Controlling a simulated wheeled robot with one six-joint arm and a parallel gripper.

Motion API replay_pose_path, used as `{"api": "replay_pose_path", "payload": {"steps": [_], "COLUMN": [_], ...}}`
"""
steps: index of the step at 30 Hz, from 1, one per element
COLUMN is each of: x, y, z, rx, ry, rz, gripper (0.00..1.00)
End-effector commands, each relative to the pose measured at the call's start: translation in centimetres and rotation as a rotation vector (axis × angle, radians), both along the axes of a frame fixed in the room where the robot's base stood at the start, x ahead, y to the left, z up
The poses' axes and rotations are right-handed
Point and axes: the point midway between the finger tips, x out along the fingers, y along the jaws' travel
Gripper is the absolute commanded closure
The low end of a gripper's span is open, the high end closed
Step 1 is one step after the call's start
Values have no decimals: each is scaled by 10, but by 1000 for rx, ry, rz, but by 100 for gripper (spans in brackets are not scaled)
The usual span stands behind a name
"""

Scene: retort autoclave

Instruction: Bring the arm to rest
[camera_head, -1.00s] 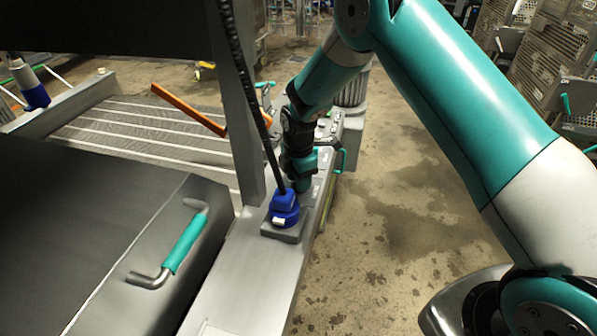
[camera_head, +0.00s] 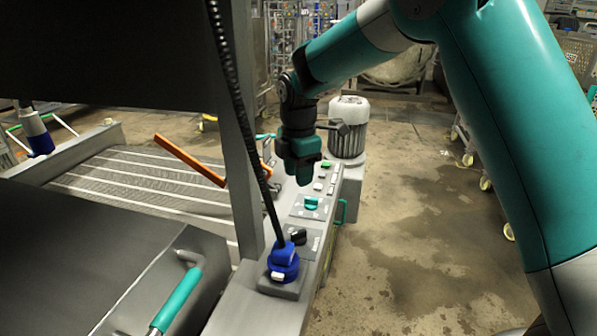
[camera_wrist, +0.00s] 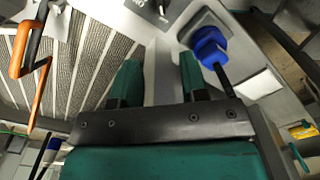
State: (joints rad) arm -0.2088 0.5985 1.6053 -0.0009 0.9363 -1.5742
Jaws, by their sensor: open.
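My gripper (camera_head: 304,178) hangs from my teal and grey arm, pointing down above the control panel (camera_head: 331,192) on the machine's side rail. In the wrist view my gripper (camera_wrist: 157,78) shows two teal fingers spread apart with nothing between them. A blue plug (camera_head: 283,262) with a black cable sits on the rail, nearer to me than my gripper. It also shows in the wrist view (camera_wrist: 209,45), beyond the right finger. My gripper looks clear of the plug and the panel.
A teal knob (camera_head: 311,203) and a black knob (camera_head: 298,236) stand on the panel. A teal-handled lid (camera_head: 176,300) is at the lower left. An orange bar (camera_head: 190,160) crosses the slatted bed. A motor (camera_head: 349,125) stands behind. The floor at right (camera_head: 400,230) is open.

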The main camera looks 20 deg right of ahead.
Motion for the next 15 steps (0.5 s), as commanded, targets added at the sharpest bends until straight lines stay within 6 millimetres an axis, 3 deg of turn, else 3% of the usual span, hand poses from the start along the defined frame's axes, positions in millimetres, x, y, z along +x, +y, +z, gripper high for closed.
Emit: {"api": "replay_pose_path", "payload": {"steps": [15], "x": [-4], "y": [1], "z": [5], "rx": [5], "ry": [-2], "rz": [-16], "gripper": [60]}}
